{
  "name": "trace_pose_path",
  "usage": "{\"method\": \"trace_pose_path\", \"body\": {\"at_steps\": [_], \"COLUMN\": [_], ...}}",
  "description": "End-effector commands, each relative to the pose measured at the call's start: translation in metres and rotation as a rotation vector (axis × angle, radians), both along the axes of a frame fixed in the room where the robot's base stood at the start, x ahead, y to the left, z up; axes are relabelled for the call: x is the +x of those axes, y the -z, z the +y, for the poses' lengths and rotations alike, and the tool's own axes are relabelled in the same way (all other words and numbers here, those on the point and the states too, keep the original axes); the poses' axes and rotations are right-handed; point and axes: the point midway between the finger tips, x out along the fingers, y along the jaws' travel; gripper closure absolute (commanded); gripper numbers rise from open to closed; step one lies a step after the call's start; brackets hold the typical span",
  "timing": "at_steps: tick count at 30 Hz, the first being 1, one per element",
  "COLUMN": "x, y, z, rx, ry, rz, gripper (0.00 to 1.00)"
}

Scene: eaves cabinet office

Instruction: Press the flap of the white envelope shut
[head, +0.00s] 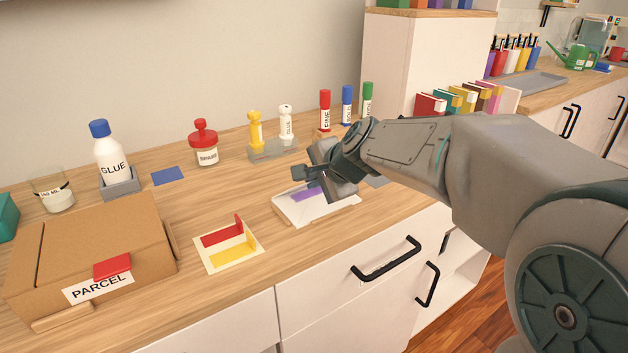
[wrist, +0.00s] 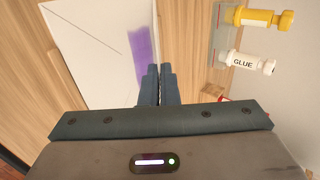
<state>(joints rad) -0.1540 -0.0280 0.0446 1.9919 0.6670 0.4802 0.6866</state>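The white envelope (head: 335,209) lies on a thin wooden board near the counter's front edge. It also shows in the wrist view (wrist: 85,70), with thin fold lines across it and a purple strip (wrist: 139,55) near one side. The purple strip shows in the head view too (head: 306,193). I cannot tell how far the flap is raised. My gripper (head: 305,173) is over the envelope's far side. In the wrist view its fingers (wrist: 160,72) are together with nothing visible between them, beside the purple strip. I cannot tell whether they touch the envelope.
A yellow and a white glue stick (head: 285,122) stand in a grey holder behind my gripper. Several markers (head: 347,103) stand further right. A card with red and yellow flaps (head: 229,258) and a parcel box (head: 95,240) lie to the left. Bare counter lies between them.

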Motion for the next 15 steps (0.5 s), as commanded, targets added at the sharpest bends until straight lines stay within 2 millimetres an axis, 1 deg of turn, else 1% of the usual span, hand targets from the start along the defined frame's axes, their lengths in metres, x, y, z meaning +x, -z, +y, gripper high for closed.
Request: {"method": "trace_pose_path", "body": {"at_steps": [6,15], "x": [-0.0008,-0.0034], "y": [0.0085,0.0127], "z": [-0.0014,-0.0028], "rx": [0.024,0.064], "ry": [0.002,0.001], "rz": [-0.036,-0.096], "gripper": [1.00,1.00]}}
